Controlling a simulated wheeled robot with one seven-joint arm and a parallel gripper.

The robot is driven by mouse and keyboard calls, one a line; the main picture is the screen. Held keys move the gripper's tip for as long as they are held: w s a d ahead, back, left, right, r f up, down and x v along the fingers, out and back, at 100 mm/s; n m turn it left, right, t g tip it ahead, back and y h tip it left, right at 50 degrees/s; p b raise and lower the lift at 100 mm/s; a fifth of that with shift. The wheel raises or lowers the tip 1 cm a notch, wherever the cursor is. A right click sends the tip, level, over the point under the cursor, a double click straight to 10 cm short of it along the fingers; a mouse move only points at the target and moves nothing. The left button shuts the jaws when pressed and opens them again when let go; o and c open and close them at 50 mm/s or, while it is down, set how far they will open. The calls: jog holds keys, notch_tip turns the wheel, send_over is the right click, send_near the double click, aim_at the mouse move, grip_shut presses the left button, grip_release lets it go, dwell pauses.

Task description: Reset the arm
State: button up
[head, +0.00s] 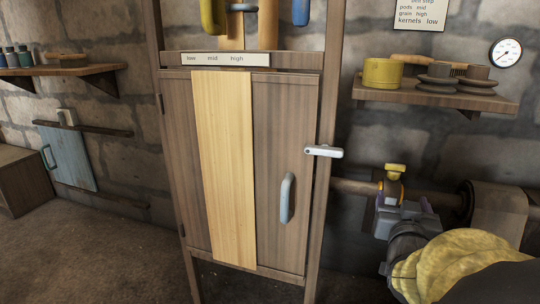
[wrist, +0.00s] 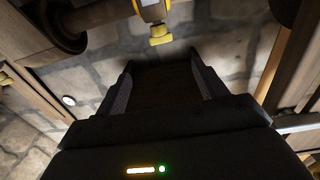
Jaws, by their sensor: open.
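My gripper (head: 405,206) is at the lower right of the head view, in front of the pipe and just below the yellow-handled valve (head: 395,172). In the wrist view my gripper (wrist: 161,66) has its two fingers spread apart, with nothing visible held between them. The yellow valve handle (wrist: 160,36) shows beyond the fingertips, apart from them. My arm, with its yellow cover, fills the lower right corner of the head view.
A wooden cabinet (head: 288,110) with a pale vertical board (head: 226,170), a grey handle (head: 287,198) and a white latch (head: 323,151) stands left of my gripper. A shelf (head: 420,94) with pots is above right. The floor (head: 100,250) at left looks clear.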

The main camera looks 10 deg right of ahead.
jog(key=w+a+f+n+g+y+p, duration=0.25)
jog(key=a+g+y+p, duration=0.4)
jog(key=a+p, duration=0.65)
jog(key=s+a+r+n+g+y+p, duration=0.1)
jog(key=s+a+n+g+y+p, duration=0.25)
jog(key=s+a+g+p, duration=0.45)
jog(key=a+r+t+p, duration=0.2)
jog(key=a+r+p, duration=0.1)
jog(key=r+p, duration=3.4)
jog(key=shift+a+r+p, duration=0.15)
jog(key=shift+r+p, duration=0.1)
jog(key=shift+p, duration=0.65)
